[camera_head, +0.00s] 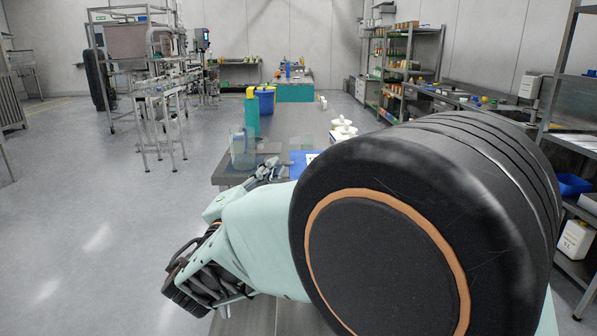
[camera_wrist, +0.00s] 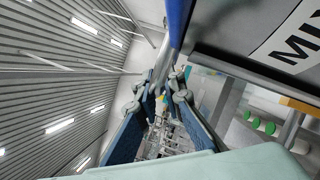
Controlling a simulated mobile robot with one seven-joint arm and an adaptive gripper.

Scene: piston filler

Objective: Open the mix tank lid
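The mix tank (camera_wrist: 245,42) fills the upper right of the wrist view as a grey wall with a white label reading "MIX", cut off by the frame. A blue edge (camera_wrist: 178,20), apparently the lid's, runs along its left side. In the head view, a blue surface with a white label (camera_head: 300,166) shows beside my arm, mostly hidden. My gripper (camera_wrist: 167,95) has its two blue-padded fingers apart, close beside the tank edge. A grey bar (camera_wrist: 162,62) appears just beyond the fingertips; I cannot tell whether they touch it.
A long grey table (camera_head: 290,124) runs ahead, with a clear jug (camera_head: 243,150), a teal yellow-topped container (camera_head: 251,112) and a blue bin (camera_head: 265,101). White containers (camera_head: 343,128) stand at its right.

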